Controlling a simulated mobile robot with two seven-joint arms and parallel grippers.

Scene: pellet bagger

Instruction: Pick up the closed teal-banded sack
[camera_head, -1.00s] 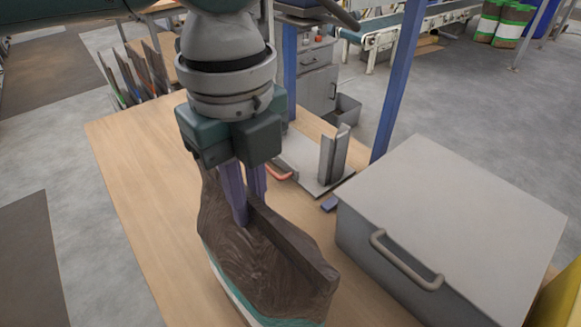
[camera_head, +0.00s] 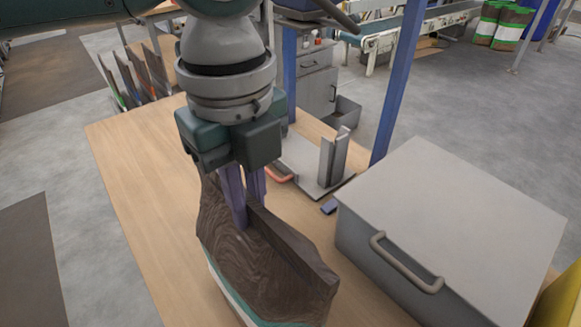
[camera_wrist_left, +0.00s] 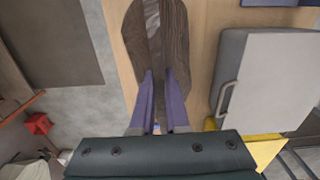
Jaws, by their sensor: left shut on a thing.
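The brown sack (camera_head: 262,262) with a teal and white band (camera_head: 232,301) is upright over the wooden table. Its top ridge is folded shut. My left gripper (camera_head: 243,212) points down and is shut on this ridge, with one purple finger on each side. In the left wrist view the sack (camera_wrist_left: 178,55) lies between the two fingers (camera_wrist_left: 160,95). The sack's underside is out of view, so I cannot tell whether it touches the table. My right gripper is not in view.
A grey box with a handle (camera_head: 450,215) stands close to the right of the sack. Behind are a metal bracket on a plate (camera_head: 333,160) and a blue post (camera_head: 398,85). The wooden table (camera_head: 130,150) is clear on the left.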

